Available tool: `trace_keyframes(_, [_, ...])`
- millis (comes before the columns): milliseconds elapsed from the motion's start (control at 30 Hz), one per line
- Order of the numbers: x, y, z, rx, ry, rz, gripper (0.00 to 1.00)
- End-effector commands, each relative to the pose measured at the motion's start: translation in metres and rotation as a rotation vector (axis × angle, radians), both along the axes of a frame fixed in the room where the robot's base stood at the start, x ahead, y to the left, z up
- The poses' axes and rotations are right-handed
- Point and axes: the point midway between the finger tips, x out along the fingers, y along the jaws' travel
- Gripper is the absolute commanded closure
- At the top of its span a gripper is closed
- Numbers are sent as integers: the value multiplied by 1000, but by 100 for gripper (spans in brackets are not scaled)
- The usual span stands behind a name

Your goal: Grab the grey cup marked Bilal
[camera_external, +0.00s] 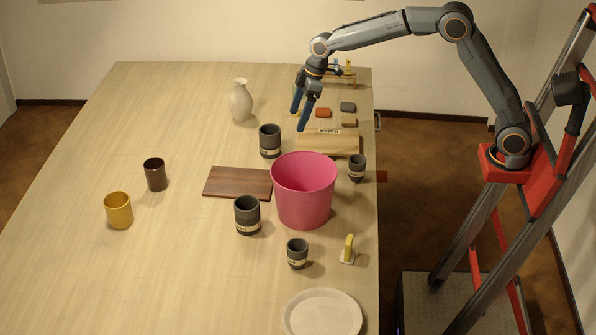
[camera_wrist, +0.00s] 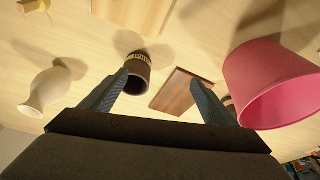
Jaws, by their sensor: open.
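Several dark grey cups with pale label bands stand on the table, and the lettering is too small to read, so I cannot tell which is marked Bilal. One grey cup (camera_external: 270,143) stands right of the vase; it also shows in the wrist view (camera_wrist: 140,80), between my finger lines. Another grey cup (camera_external: 247,217) is left of the pink bucket, a smaller one (camera_external: 297,255) in front of it, and a small one (camera_external: 357,170) to its right. My gripper (camera_external: 298,121) is open and empty, above the table beyond the first cup; its fingers also show in the wrist view (camera_wrist: 160,78).
A tall pink bucket (camera_external: 304,190) stands among the cups. A brown board (camera_external: 238,183), white vase (camera_external: 241,102), dark brown cup (camera_external: 155,175), mustard cup (camera_external: 118,211), yellow-handled tool (camera_external: 348,249) and white plate (camera_external: 322,314) are around.

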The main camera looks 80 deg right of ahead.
Motion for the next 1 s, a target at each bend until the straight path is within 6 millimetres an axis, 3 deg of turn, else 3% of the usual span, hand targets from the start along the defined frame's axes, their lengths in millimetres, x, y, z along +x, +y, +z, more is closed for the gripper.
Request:
trace_keyframes(33, [18, -10, -6, 2, -12, 12, 19])
trace_keyframes(133, [43, -22, -11, 0, -37, 41, 19])
trace_keyframes(400, [79, -44, -21, -4, -76, 86, 19])
trace_keyframes(600, [77, -42, -64, -2, -72, 85, 19])
trace_keyframes(1000, [87, -36, -98, -3, -73, 85, 19])
